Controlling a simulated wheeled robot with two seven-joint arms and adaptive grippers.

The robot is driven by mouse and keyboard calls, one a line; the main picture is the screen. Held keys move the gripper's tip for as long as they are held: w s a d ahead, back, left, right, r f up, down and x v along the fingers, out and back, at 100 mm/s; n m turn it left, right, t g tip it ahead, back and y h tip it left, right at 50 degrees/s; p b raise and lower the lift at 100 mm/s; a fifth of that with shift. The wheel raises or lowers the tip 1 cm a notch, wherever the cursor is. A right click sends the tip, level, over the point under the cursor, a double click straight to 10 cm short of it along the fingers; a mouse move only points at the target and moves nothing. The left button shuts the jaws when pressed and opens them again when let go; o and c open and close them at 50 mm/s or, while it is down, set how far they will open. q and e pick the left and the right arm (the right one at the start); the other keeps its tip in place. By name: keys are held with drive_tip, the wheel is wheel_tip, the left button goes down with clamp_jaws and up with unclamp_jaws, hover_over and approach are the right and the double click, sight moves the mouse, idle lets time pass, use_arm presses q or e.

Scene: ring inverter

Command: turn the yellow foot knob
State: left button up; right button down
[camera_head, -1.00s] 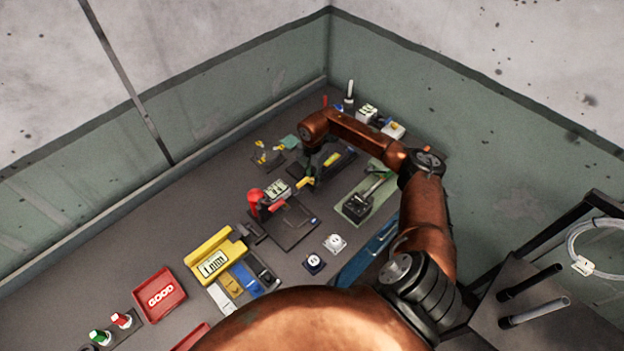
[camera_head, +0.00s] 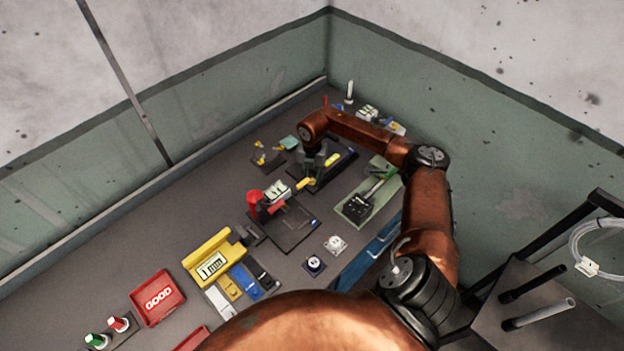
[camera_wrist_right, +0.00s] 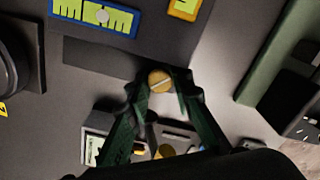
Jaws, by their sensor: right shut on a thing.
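In the right wrist view, a round yellow knob (camera_wrist_right: 160,80) with a pale slot across its face sits between the two dark green fingertips of my right gripper (camera_wrist_right: 163,84). The fingers are closed in on its sides. A second round yellow piece (camera_wrist_right: 166,152) shows lower down, between the fingers and partly hidden by the hand. My left gripper is not in view.
A red-topped fixture (camera_head: 256,198) stands on a dark plate left of the gripper. A green tray (camera_head: 384,166) with a black device lies to the right.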

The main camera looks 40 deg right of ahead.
drive_tip(key=c, duration=1.7)
unclamp_jaws()
